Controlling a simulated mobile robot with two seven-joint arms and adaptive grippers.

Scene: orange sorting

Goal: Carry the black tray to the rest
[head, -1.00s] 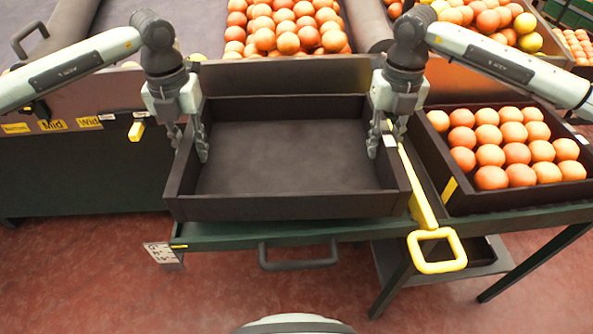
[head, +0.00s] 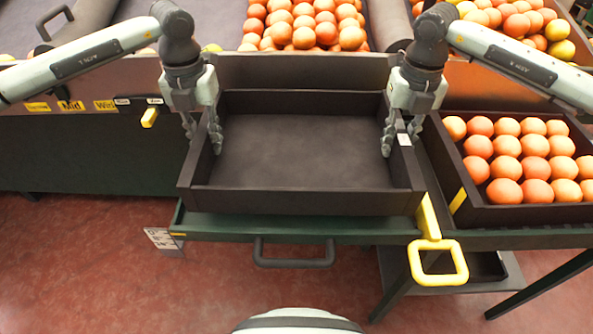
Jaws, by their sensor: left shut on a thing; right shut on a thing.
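The black tray (head: 300,202) is empty and looks level in the middle of the head view, over a green shelf with a dark handle. My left gripper (head: 203,138) is shut on the tray's left wall, with a finger showing inside it. My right gripper (head: 400,140) is shut on the tray's right wall in the same way. I cannot tell whether the tray's underside touches the green shelf (head: 215,227). Which part is the rest is not clear from this view.
A dark crate (head: 480,216) with rows of oranges stands close on the right. A yellow loop handle (head: 438,262) sticks out at the tray's front right. A brown board (head: 300,70) runs behind the tray, with heaped oranges (head: 305,25) beyond. Red floor is open in front.

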